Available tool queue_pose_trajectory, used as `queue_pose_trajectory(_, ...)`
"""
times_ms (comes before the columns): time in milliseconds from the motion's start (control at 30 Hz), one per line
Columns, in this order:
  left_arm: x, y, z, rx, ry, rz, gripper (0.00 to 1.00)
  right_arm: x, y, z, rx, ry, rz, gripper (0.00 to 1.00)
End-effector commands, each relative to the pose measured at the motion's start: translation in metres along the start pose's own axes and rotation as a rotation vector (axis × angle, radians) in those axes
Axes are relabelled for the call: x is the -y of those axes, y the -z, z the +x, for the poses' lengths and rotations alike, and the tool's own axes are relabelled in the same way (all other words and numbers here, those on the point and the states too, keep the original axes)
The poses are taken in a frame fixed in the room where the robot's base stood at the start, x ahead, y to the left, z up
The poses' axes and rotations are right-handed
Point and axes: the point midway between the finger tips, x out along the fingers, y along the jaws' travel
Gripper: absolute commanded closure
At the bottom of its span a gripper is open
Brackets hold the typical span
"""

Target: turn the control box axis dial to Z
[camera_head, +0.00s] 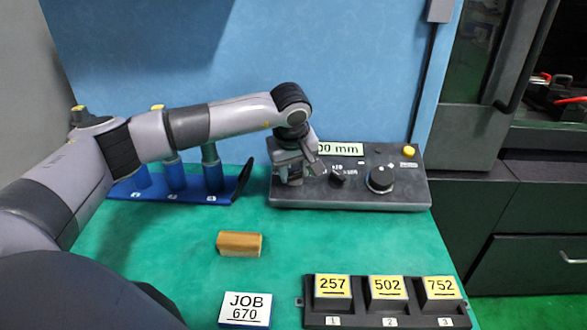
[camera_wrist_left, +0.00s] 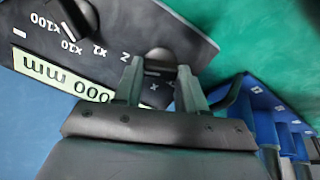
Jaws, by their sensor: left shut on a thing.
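The dark grey control box (camera_head: 350,200) lies at the back of the green table. My left gripper (camera_head: 291,180) is at the left end of its top face. In the left wrist view my left gripper (camera_wrist_left: 158,78) is shut on the black axis dial (camera_wrist_left: 158,58), one finger on each side. Letters show beside the dial, with Z and X readable. I cannot clearly tell which letter the dial points to. In the head view the gripper hides the axis dial. My right gripper is not in view.
The multiplier dial (camera_head: 337,178), large knob (camera_head: 380,179) and yellow button (camera_head: 408,151) are right of my gripper. A blue rack (camera_head: 175,194) stands left. A wooden block (camera_head: 239,243), JOB card (camera_head: 245,309) and numbered block tray (camera_head: 389,317) lie in front.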

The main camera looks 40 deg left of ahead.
Motion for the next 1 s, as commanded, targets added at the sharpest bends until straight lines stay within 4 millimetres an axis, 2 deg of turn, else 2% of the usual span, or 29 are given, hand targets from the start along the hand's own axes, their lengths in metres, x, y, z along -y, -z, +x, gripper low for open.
queue_pose_trajectory(267, -0.001, 0.0, -0.002, -0.003, -0.003, 0.006, 0.9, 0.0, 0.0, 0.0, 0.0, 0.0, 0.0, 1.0)
queue_pose_trajectory(300, -0.001, 0.0, -0.002, -0.003, -0.003, 0.007, 0.53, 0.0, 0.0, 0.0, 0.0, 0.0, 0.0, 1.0)
queue_pose_trajectory(367, -0.001, 0.0, -0.001, -0.003, -0.003, 0.006, 0.34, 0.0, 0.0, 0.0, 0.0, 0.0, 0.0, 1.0)
queue_pose_trajectory(733, -0.001, 0.0, -0.006, -0.002, -0.002, 0.004, 0.34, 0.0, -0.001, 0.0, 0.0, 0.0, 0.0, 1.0)
queue_pose_trajectory(1000, -0.001, 0.0, -0.047, -0.004, -0.005, 0.005, 0.34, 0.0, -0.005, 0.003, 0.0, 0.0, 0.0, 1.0)
